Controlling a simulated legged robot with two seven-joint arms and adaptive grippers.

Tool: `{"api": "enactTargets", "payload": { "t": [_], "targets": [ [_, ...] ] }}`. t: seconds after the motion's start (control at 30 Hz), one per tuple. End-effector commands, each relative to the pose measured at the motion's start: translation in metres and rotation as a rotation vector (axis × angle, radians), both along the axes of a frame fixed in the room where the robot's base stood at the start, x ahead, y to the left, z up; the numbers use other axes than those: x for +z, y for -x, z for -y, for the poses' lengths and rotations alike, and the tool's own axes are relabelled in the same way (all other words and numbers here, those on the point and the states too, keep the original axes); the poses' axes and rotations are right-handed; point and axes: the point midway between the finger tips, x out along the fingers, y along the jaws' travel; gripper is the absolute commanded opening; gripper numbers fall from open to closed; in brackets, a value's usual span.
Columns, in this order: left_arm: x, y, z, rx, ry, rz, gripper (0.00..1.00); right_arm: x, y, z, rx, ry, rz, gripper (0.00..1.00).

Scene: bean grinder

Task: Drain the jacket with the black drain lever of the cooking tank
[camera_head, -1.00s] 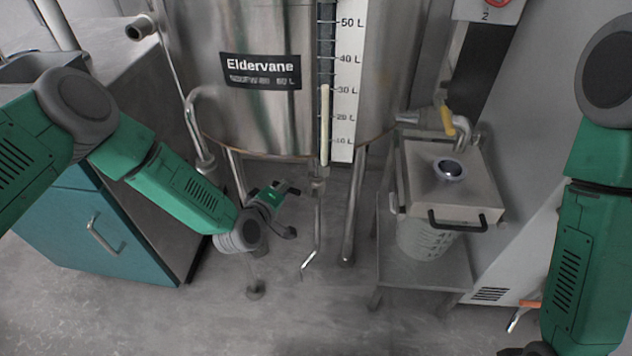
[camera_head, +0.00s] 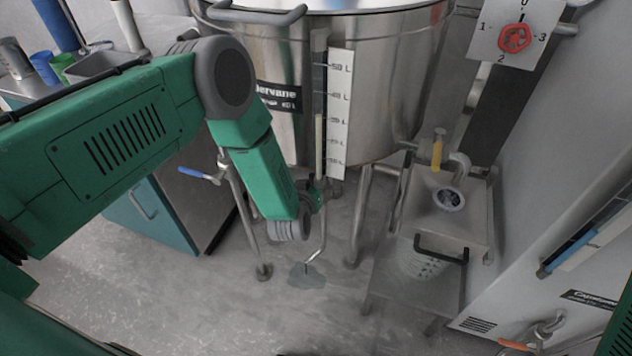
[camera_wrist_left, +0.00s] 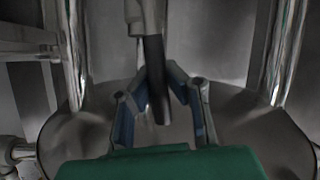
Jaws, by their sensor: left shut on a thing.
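The steel cooking tank (camera_head: 385,90) stands on legs in the middle of the head view. Its black drain lever (camera_wrist_left: 155,75) hangs from a steel fitting in the left wrist view, between my left fingers. My left gripper (camera_head: 318,192) is below the tank front, partly hidden behind my wrist; in the wrist view its fingers (camera_wrist_left: 162,108) are shut on the lever. A thin bent outlet pipe (camera_head: 320,245) comes down beside it. A dark, wet-looking patch (camera_head: 306,275) lies on the floor under the pipe end. My right gripper is out of view.
A blue-handled valve (camera_head: 195,173) is left of the tank, and a yellow-handled valve (camera_head: 437,150) right of it. A red dial (camera_head: 514,38) is at the upper right. Floor in front is clear.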

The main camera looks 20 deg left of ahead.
Motion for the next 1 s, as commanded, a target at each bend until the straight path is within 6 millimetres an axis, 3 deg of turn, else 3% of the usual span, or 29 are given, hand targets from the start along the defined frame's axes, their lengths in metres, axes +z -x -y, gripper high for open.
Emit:
{"api": "enactTargets", "payload": {
  "t": [0.4,1.0],
  "targets": [
    [-0.006,0.008,0.014,-0.002,-0.214,-0.024,0.00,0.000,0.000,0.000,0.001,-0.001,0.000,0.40],
    [-0.006,0.008,0.019,-0.005,-0.241,-0.023,0.00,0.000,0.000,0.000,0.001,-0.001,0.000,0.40]
  ]
}}
